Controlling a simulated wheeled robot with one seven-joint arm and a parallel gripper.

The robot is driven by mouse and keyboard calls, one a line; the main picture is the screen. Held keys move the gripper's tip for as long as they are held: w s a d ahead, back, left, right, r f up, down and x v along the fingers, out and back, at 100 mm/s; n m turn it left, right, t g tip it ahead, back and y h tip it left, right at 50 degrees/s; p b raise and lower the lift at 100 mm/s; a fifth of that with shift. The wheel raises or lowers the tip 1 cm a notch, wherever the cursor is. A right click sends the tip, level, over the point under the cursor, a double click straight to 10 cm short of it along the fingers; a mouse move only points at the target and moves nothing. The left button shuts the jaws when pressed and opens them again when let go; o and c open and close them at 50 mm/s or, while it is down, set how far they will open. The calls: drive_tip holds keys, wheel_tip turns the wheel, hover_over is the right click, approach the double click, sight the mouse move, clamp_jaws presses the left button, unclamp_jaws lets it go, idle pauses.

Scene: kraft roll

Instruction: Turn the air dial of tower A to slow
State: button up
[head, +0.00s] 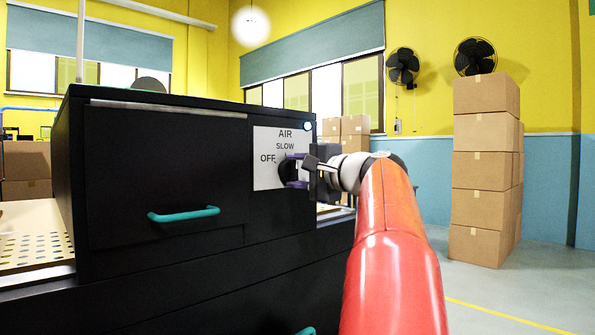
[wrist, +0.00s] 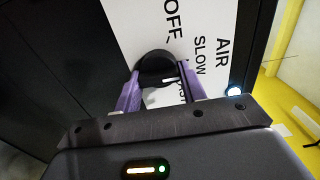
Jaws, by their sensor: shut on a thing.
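The air dial (head: 285,171) is a round black knob on a white plate (head: 262,180) marked AIR, OFF and SLOW, on the front of a black cabinet. In the wrist view the dial (wrist: 155,66) sits between my gripper's purple fingers (wrist: 160,90), which are shut on its sides. In the head view my gripper (head: 294,170) reaches the dial from the right. A pale line on the dial shows near a partly hidden third label, on the SLOW side rather than the OFF side. I cannot tell exactly where it points. No tower letter is readable.
A small lit lamp (head: 307,126) is at the plate's upper right corner. A drawer with a teal handle (head: 184,214) is left of the plate. Stacked cardboard boxes (head: 482,172) stand at the right, with open floor in front.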

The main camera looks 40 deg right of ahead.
drive_tip(key=o, duration=1)
drive_tip(key=s, duration=0.2)
drive_tip(key=s+b, duration=0.1)
drive_tip(key=s, duration=0.4)
drive_tip(key=shift+s+d, duration=0.3)
drive_tip(key=shift+s, duration=0.1)
drive_tip(key=shift+f, duration=0.1)
